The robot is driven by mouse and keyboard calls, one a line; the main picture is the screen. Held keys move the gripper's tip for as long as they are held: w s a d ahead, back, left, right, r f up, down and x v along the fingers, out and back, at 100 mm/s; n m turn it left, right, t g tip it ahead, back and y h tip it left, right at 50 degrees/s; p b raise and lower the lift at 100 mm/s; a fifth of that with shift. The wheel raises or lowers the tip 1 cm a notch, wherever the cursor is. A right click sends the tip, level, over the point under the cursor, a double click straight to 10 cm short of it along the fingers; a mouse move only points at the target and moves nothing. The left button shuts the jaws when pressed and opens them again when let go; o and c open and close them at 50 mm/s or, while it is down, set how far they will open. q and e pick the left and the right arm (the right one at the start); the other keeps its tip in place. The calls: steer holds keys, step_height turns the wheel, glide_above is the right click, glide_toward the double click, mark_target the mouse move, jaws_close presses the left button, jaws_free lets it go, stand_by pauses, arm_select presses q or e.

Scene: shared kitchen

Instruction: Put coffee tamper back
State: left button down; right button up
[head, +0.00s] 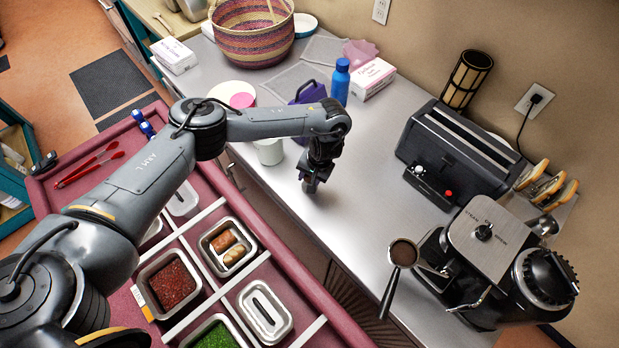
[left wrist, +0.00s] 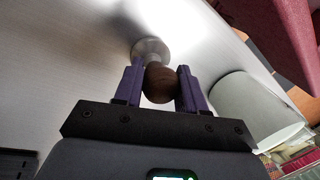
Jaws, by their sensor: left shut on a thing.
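My left gripper (head: 312,178) points down over the grey counter, left of the toaster. In the left wrist view its purple fingers (left wrist: 159,86) are shut on the coffee tamper's round dark wooden handle (left wrist: 159,82). The tamper's shiny metal base (left wrist: 150,51) extends beyond the fingers, close to the counter surface; I cannot tell whether it touches. In the head view the tamper is mostly hidden by the gripper. The espresso machine (head: 490,240) stands at the right, with a portafilter (head: 403,253) holding brown coffee in front. My right gripper is not in view.
A pale cup (head: 269,152) stands just left of my gripper and also shows in the left wrist view (left wrist: 255,112). A purple object (head: 309,93), a blue bottle (head: 340,82) and a box (head: 372,78) stand behind. The toaster (head: 455,150) is right. Counter between is clear.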

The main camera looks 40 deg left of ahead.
arm_select(q)
steer(key=shift+f, duration=0.1)
steer(key=c, duration=0.6)
jaws_free()
steer(key=shift+c, duration=0.2)
steer(key=shift+w+r, duration=0.1)
steer(key=shift+r, duration=0.3)
steer(key=p+v, duration=0.4)
steer(key=v, duration=0.7)
steer(key=shift+d+r+p, duration=0.15)
steer(key=shift+r+p, duration=0.1)
steer(key=shift+p, duration=0.15)
